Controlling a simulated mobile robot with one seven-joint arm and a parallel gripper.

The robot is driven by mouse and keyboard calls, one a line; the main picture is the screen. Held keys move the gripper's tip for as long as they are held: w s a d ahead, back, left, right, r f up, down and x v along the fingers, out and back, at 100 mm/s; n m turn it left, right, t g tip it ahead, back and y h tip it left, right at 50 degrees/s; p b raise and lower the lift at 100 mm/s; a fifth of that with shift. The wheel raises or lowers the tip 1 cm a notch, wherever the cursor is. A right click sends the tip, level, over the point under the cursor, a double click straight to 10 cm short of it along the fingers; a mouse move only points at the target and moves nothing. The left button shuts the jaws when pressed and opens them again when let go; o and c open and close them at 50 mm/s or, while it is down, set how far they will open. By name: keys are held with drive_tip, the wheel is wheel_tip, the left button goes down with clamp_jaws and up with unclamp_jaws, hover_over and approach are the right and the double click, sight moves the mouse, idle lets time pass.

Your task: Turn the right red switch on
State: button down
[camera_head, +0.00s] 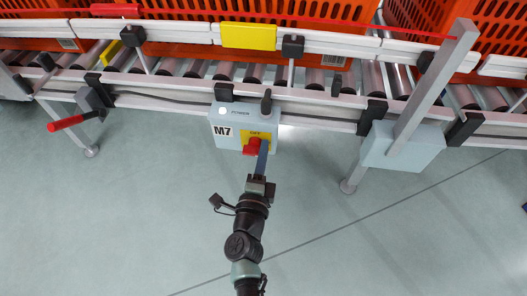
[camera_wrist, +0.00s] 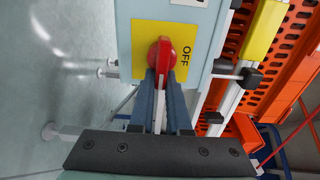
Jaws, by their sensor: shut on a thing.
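The red switch (camera_head: 252,146) is a rotary knob on a yellow plate on the front of the grey-blue M7 box (camera_head: 227,119). In the wrist view the red switch (camera_wrist: 163,50) sits before the plate's word OFF, and its grip points down between my fingers. My gripper (camera_head: 262,152) reaches the box from below. In the wrist view my gripper (camera_wrist: 161,78) has its two blue-grey fingers shut on the knob's grip, one on each side. The fingers hide part of the knob.
A roller conveyor (camera_head: 330,108) with orange totes (camera_head: 330,12) runs behind the box. A red-handled lever (camera_head: 66,122) is on the left leg. A grey box (camera_head: 403,147) hangs at the right, by a slanted post (camera_head: 432,87). The floor in front is clear.

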drive_tip(key=shift+s+a+f+y, duration=0.1)
drive_tip(key=shift+a+f+y, duration=0.2)
drive_tip(key=shift+a, duration=0.4)
drive_tip(key=c, duration=0.9)
unclamp_jaws()
drive_tip(key=shift+r, duration=0.1)
drive_tip(key=shift+d+r, duration=0.15)
drive_tip(key=shift+d, duration=0.1)
drive_tip(key=s+a+p, duration=0.1)
drive_tip(key=s, duration=0.3)
drive_tip(key=s+p, duration=0.1)
drive_tip(key=s, duration=0.3)
drive_tip(key=s+a+p, duration=0.1)
drive_tip(key=s+p, duration=0.1)
drive_tip(key=s, duration=0.2)
drive_tip(key=shift+s+a, duration=0.25)
drive_tip(key=shift+a, duration=0.1)
